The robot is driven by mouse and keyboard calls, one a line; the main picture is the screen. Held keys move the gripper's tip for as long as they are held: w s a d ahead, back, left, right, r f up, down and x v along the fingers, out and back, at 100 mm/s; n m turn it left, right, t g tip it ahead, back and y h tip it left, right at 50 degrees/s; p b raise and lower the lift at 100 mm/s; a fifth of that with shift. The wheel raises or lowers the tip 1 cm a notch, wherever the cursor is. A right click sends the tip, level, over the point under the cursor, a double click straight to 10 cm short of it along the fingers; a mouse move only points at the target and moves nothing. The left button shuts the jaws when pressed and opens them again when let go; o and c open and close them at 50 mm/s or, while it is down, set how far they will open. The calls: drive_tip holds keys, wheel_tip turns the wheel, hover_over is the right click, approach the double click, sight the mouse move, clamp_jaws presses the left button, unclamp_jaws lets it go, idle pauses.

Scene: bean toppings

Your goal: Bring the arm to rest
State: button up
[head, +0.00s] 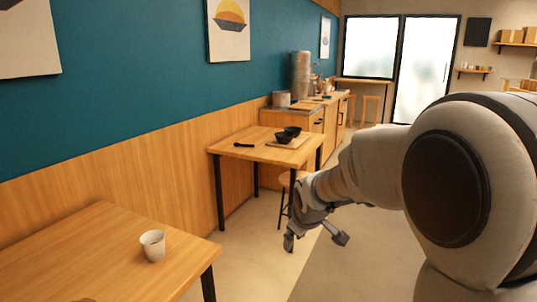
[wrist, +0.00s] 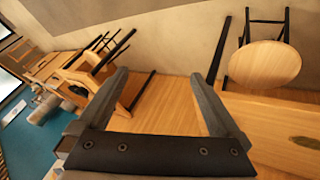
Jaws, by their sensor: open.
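My gripper (head: 314,239) hangs from my arm in the middle of the head view, pointing down over the floor, right of the near table and in front of the farther table. Its two fingers are spread wide apart with nothing between them. In the wrist view, my gripper (wrist: 158,85) also shows both fingers apart and empty. My arm reaches in from the right edge of the head view. No object touches the fingers.
A near wooden table (head: 75,255) holds a white cup (head: 152,245). A farther table (head: 240,150) holds dark bowls (head: 288,134) on a tray. A round stool (wrist: 264,64) shows in the wrist view. The floor (head: 255,262) between the tables is clear.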

drive_tip(key=s+d+r+m, duration=0.2)
drive_tip(key=s+r, duration=0.2)
drive_tip(key=s, duration=0.3)
drive_tip(key=s+d+r+m, duration=0.3)
drive_tip(key=s, duration=0.5)
drive_tip(key=s+d+m+g, duration=0.1)
drive_tip(key=s+m, duration=0.3)
drive_tip(key=s, duration=1.1)
wheel_tip(320, 180, up, 17)
drive_tip(key=p, duration=1.6)
drive_tip(key=shift+f+p, duration=0.2)
drive_tip(key=shift+p, duration=0.2)
